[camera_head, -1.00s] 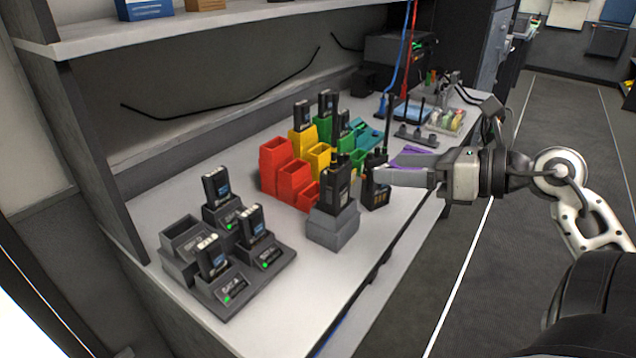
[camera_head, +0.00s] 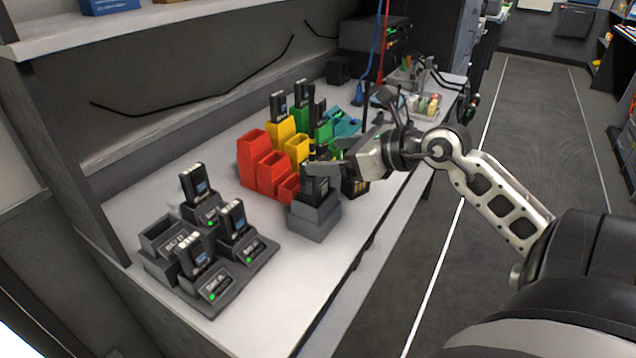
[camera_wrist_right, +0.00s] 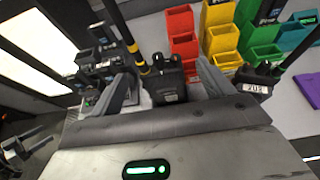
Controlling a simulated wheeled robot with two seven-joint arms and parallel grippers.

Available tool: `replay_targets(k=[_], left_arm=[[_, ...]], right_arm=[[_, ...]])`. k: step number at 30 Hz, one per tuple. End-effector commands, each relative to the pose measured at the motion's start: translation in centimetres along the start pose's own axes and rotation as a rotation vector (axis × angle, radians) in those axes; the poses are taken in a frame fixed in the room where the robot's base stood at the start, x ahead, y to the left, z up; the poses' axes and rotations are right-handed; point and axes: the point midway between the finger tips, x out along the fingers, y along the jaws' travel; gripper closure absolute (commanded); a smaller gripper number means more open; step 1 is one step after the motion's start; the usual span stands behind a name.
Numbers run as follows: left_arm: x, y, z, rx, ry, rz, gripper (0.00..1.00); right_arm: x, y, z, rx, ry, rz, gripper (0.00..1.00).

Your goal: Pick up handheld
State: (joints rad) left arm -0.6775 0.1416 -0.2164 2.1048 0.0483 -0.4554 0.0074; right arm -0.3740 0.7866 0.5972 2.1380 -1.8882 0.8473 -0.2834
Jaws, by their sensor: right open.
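A black handheld (camera_head: 314,190) stands upright in a grey holder (camera_head: 316,222) near the table's front edge. A second black handheld (camera_head: 354,184) stands just beyond it, partly hidden by my right gripper. My right gripper (camera_head: 322,166) is open at the top of the handheld in the grey holder. In the right wrist view, that handheld (camera_wrist_right: 168,84) shows between the two spread fingers of my right gripper (camera_wrist_right: 165,82). The second handheld (camera_wrist_right: 258,80), with a white label, is outside the right-hand finger. Whether the fingers touch the handheld is not clear. My left gripper is not in view.
A charger base (camera_head: 215,285) with several batteries is at the front left of the table. Red bins (camera_head: 253,155), yellow bins (camera_head: 296,148) and green bins stand behind the handhelds. A shelf (camera_head: 150,22) overhangs the back. The table between charger and grey holder is clear.

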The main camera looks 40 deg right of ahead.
Motion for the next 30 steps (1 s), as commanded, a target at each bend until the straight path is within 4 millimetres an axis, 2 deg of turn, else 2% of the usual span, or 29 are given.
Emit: replay_targets(k=[7, 16, 17, 24, 30], left_arm=[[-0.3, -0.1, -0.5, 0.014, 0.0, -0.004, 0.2], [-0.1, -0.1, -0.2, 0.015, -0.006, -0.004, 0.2], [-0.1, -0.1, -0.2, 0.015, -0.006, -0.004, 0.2], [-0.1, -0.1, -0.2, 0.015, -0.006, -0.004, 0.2], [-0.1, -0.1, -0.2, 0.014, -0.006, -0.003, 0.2]], right_arm=[[3.4, -0.1, -0.3, 0.001, -0.003, 0.001, 0.2], [4.1, 0.0, -0.5, 0.0, -0.001, 0.0, 0.2], [4.1, 0.0, -0.5, 0.0, -0.001, 0.001, 0.23], [4.0, 0.0, -0.5, 0.0, -0.001, 0.001, 0.89], [4.0, 0.0, -0.3, -0.001, -0.005, 0.0, 0.89]])
